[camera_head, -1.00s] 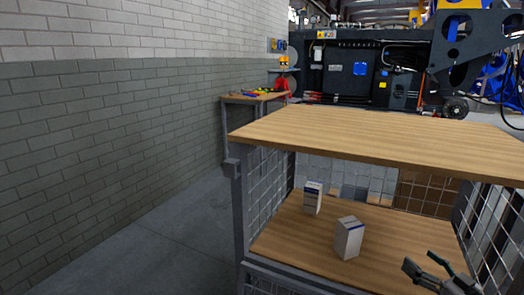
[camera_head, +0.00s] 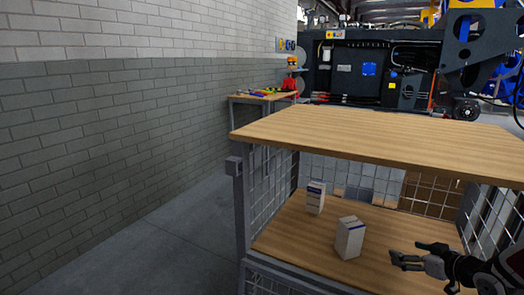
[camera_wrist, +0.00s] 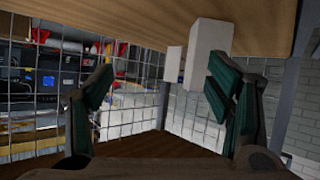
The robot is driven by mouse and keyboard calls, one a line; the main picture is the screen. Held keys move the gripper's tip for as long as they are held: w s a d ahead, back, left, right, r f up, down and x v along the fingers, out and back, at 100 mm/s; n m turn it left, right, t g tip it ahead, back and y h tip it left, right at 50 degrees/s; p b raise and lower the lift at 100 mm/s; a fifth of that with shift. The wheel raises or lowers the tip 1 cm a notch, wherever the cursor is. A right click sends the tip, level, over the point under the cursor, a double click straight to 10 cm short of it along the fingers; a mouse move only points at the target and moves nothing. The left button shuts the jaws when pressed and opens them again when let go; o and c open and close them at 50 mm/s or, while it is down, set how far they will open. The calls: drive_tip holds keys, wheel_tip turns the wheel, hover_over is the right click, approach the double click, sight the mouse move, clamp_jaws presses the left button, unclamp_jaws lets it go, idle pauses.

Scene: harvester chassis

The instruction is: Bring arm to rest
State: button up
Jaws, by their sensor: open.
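My gripper (camera_head: 418,257) is at the lower right in the head view, over the right part of the cart's lower wooden shelf (camera_head: 385,225). Its fingers are apart and point left, with nothing between them. In the wrist view the two green-padded fingers (camera_wrist: 160,100) are spread, and the picture looks upside down or strongly rolled. A white box (camera_head: 349,238) stands upright on the lower shelf, left of my gripper and apart from it. My forearm runs out of the picture at the right edge.
A second white box (camera_head: 315,197) stands farther back on the shelf. The wooden top shelf (camera_head: 370,135) lies above my gripper, and wire mesh (camera_head: 267,190) closes the cart's side. A brick wall (camera_head: 120,130) is at left, with free floor (camera_head: 170,250) between. A workbench (camera_head: 262,97) stands behind.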

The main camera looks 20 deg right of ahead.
drive_tip(key=a+r+g+h, duration=0.4)
drive_tip(key=a+r+g, duration=0.5)
drive_tip(key=a+r, duration=0.8)
drive_tip(key=s+a+r+g+y, duration=0.2)
drive_tip(key=s+a+r+y, duration=0.1)
drive_tip(key=s+a, duration=1)
drive_tip(key=s+a+r+g+y, duration=0.1)
drive_tip(key=s+a+r+y, duration=0.2)
drive_tip(key=s+a, duration=0.95)
wheel_tip(320, 180, up, 32)
drive_tip(key=w+t+p, duration=0.1)
drive_tip(key=t+p, duration=0.2)
drive_tip(key=p, duration=2.8)
drive_tip(key=shift+w+a+f+t+h, duration=0.15)
drive_tip(key=shift+w+a+t+h, duration=0.15)
drive_tip(key=shift+w+a, duration=0.1)
